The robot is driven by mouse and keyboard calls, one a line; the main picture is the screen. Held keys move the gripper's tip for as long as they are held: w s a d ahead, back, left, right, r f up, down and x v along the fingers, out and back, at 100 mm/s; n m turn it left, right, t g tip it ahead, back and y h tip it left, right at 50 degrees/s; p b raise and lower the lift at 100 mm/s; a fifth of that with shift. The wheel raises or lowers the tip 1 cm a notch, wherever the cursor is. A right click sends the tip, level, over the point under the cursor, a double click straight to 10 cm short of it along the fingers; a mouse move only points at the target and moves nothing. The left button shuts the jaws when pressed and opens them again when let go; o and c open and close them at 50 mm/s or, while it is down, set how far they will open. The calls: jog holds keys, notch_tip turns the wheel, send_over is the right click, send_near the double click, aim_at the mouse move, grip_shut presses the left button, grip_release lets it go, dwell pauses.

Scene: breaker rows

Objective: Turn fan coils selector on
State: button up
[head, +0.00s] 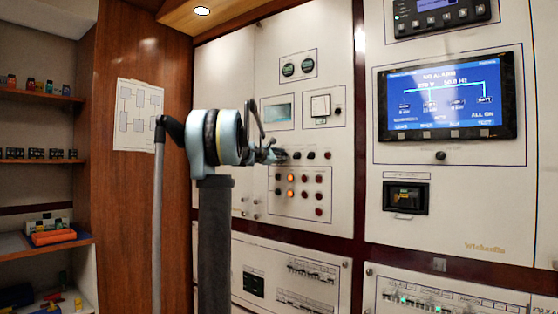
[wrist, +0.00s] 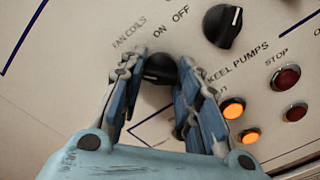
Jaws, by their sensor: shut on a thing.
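The fan coils selector (wrist: 160,68) is a black rotary knob beside the printed words FAN COILS in the wrist view. My gripper (wrist: 160,75) has one blue-padded finger on each side of it and is shut on it. The fingers cover much of the knob, and I cannot tell where its pointer stands. The words ON and OFF are printed just above and to the right of it. In the head view my gripper (head: 278,155) reaches the white panel at the row of small black knobs; the held knob is hidden there.
Another black selector (wrist: 222,25) sits close by at the upper right in the wrist view. Lit orange lamps (wrist: 233,108) and red stop buttons (wrist: 286,77) lie right of my fingers, near the KEEL PUMPS label. A blue display (head: 450,95) is on the right panel.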

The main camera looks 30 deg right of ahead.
jog(key=m, duration=0.8)
jog(key=shift+s+m, duration=0.1)
jog(key=shift+m, duration=0.3)
jog(key=m, duration=0.3)
jog(key=shift+m, duration=2.2)
jog(key=shift+a+f, duration=0.1)
jog(key=o, duration=1)
jog(key=shift+o, duration=0.2)
